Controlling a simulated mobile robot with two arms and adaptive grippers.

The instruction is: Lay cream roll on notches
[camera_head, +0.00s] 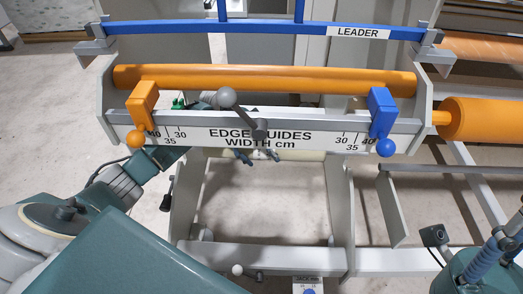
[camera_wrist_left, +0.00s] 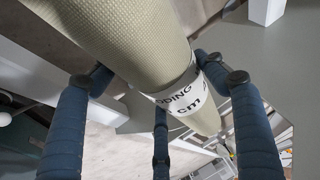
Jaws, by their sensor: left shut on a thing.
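The cream roll (camera_wrist_left: 125,35) crosses the left wrist view from top left to lower right. It has a textured surface and a white printed label band. My left gripper (camera_wrist_left: 160,100) is shut on it, with blue padded fingers on both sides. In the head view, my left arm passes under the edge-guide bar, and the left gripper (camera_head: 262,155) is mostly hidden there. A pale strip of the cream roll (camera_head: 300,156) shows below the bar. My right gripper (camera_head: 497,240) is partly in view at the bottom right; its opening is unclear. I cannot make out the notches.
The white edge-guide bar (camera_head: 330,128) carries an orange guide (camera_head: 143,100) and a blue guide (camera_head: 382,108). An orange roller (camera_head: 270,78) lies behind it, below the blue leader bar (camera_head: 270,29). Grey upright frame plates stand either side of open floor (camera_head: 265,200).

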